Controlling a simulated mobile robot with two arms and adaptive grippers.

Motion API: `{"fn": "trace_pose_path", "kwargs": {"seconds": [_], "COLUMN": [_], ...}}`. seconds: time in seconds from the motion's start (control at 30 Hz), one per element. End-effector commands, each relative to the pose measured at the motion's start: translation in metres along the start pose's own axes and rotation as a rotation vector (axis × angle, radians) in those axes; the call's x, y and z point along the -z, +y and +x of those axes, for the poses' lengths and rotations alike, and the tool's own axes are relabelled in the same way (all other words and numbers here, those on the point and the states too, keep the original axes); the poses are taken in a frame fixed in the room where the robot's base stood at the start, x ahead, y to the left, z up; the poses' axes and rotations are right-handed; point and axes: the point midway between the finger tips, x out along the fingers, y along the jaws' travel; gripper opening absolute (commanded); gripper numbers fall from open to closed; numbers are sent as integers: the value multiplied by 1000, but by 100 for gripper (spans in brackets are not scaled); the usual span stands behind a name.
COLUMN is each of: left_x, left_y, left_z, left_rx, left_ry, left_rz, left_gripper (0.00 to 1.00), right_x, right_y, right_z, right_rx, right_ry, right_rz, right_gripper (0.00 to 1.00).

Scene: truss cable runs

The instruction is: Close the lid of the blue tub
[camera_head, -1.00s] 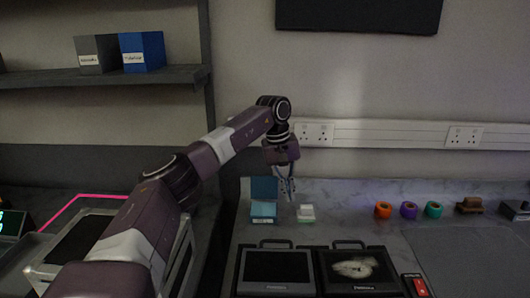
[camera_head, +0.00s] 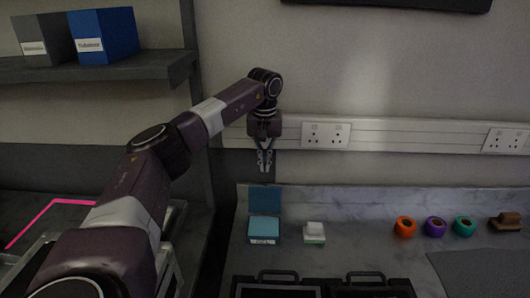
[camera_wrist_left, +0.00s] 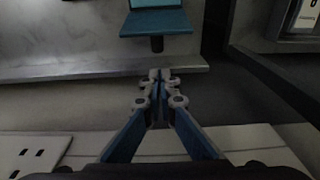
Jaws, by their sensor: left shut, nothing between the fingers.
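The blue tub (camera_head: 263,231) stands on the marble worktop, its lid (camera_head: 265,200) raised upright at the back edge. A white label shows on the tub's front. In the left wrist view the blue lid (camera_wrist_left: 155,23) shows at the top, with a dark stub below it. My left gripper (camera_head: 264,168) hangs above and behind the lid, close to the wall, apart from it. In the left wrist view its fingertips (camera_wrist_left: 159,76) are together with nothing held. My right gripper is not in view.
A small white-and-green box (camera_head: 314,233) stands right of the tub. Orange (camera_head: 404,226), purple (camera_head: 435,226) and teal (camera_head: 464,226) rolls sit further right. Two dark cases with handles (camera_head: 279,275) lie in front. A socket trunking (camera_head: 326,135) runs along the wall.

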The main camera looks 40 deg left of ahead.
Motion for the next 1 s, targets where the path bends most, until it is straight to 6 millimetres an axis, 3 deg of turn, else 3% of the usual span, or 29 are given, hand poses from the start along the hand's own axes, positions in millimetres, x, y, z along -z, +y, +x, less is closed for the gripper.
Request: {"fn": "trace_pose_path", "kwargs": {"seconds": [0.17, 0.6, 1.0], "left_x": [-1, -34, -38], "left_y": [-1, 0, 0], "left_z": [40, 26, 25], "left_rx": [3, 0, -1], "left_ry": [-4, 0, 0], "left_rz": [0, 0, -1], "left_gripper": [0, 0, 0], "right_x": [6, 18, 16], "right_y": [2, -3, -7], "right_z": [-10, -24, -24], "right_rx": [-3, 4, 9], "right_ry": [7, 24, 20], "right_rz": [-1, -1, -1], "right_gripper": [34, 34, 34]}}
